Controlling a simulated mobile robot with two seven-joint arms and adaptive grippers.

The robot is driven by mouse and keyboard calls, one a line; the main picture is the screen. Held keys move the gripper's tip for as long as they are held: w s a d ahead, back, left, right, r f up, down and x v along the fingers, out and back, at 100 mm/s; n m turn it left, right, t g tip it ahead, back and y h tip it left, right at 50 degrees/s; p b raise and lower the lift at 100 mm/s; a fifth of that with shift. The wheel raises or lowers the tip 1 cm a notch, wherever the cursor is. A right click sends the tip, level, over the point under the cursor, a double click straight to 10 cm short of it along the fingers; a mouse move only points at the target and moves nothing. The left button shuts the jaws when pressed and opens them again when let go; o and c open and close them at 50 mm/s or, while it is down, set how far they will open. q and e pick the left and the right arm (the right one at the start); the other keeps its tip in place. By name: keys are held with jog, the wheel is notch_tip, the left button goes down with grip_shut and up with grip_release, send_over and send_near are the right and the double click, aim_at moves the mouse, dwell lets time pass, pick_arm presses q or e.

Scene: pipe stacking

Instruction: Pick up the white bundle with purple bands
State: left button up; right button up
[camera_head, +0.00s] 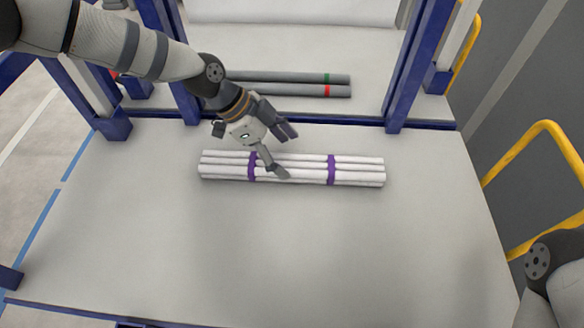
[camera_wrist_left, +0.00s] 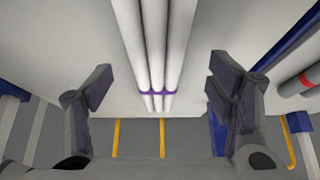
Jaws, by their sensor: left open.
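The white bundle (camera_head: 308,172) is several white pipes lying side by side on the grey table, held by two purple bands. My left gripper (camera_head: 284,152) is above the bundle, left of its middle, near the left purple band (camera_head: 252,167). Its fingers are spread apart, one toward the far side of the bundle and one over its near side. In the left wrist view the bundle (camera_wrist_left: 158,45) runs between the two open fingers (camera_wrist_left: 157,88), with clear gaps on both sides, and one purple band shows. My right gripper is out of view.
The grey table (camera_head: 240,250) is clear in front of the bundle. Behind it, blue posts (camera_head: 408,70) frame a rack with two grey pipes, one with a green band (camera_head: 327,78) and one with a red band (camera_head: 327,90). A yellow rail (camera_head: 515,160) stands at right.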

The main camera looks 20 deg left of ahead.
aim_at(292, 162)
pick_arm(q)
jog(key=x, duration=0.4)
jog(key=shift+s+a+f+b, duration=0.1)
jog(key=shift+s+a+b, duration=0.05)
jog(key=shift+b, duration=0.15)
jog(key=c, duration=1.5)
